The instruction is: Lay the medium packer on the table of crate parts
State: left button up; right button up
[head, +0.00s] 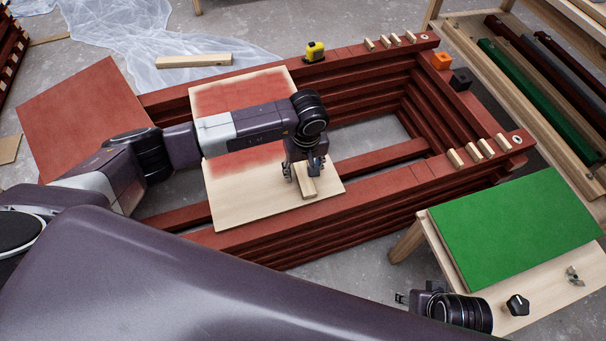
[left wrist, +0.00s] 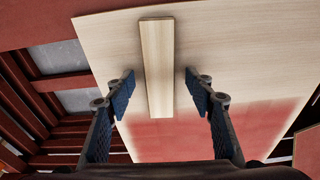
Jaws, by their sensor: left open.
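A pale wooden block, which looks like the medium packer (head: 309,187), lies on a pale board with red paint (head: 325,196) that spans the dark red crate. My left gripper (head: 304,172) is above it, pointing down. In the left wrist view the packer (left wrist: 157,60) lies between the open fingers of the left gripper (left wrist: 159,88), with a gap on each side. My right gripper (head: 402,298) is low in the head view, beside the small wooden table (head: 545,300); its finger opening is unclear. I cannot tell which table is the one for crate parts.
Several small pegs, a yellow tape measure (head: 315,51), and orange (head: 441,61) and black (head: 461,79) cubes sit on the crate rim. A bench with battens (head: 535,105) stands right.

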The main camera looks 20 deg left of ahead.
pick_arm(q)
jog(key=shift+c, duration=0.3)
jog(key=c, duration=1.2)
jog(key=shift+r, duration=0.1)
